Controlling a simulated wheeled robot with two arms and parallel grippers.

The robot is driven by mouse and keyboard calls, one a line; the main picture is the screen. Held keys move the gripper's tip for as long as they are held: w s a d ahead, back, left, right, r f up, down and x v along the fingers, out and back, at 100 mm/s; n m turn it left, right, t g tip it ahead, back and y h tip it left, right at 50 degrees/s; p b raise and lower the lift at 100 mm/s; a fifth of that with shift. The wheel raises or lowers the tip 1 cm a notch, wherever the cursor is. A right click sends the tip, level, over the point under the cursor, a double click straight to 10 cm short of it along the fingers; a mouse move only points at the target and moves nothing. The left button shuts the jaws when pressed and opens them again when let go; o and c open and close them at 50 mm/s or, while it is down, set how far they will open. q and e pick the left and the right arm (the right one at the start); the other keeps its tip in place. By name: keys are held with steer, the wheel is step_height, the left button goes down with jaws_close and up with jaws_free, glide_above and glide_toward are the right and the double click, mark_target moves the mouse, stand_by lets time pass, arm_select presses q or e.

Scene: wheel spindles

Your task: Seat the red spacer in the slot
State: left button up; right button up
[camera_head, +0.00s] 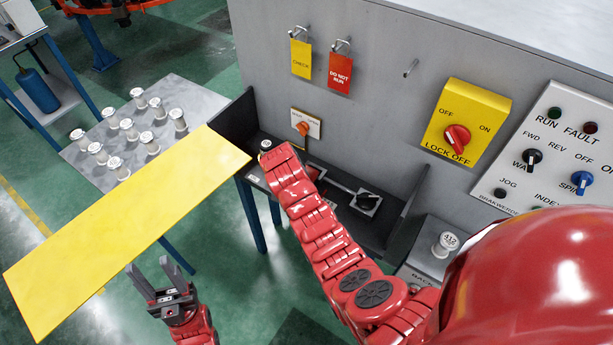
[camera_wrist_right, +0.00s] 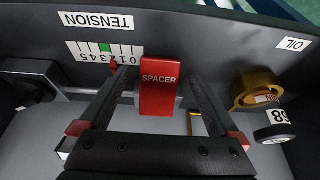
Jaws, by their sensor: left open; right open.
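The red spacer (camera_wrist_right: 158,84) is a block with "SPACER" written on it, seen in the right wrist view. It stands between the spread fingers of my right gripper (camera_wrist_right: 160,98), with visible gaps on both sides. My left gripper (camera_head: 164,268) is open and empty, below the yellow panel.
The dark bay (camera_head: 405,210) has upright side walls. The right wrist view shows a tension scale (camera_wrist_right: 105,50), a brass ring (camera_wrist_right: 250,92) and a roller marked 68 (camera_wrist_right: 274,132). A yellow panel (camera_head: 125,230) lies left of the bay. Several white spools stand on a grey table (camera_head: 85,160).

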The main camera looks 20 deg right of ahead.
steer(key=shift+w+d+f, duration=0.1)
steer(key=shift+d+f, duration=0.05)
steer(key=shift+f, duration=0.45)
jaws_close()
steer(key=shift+r, duration=0.15)
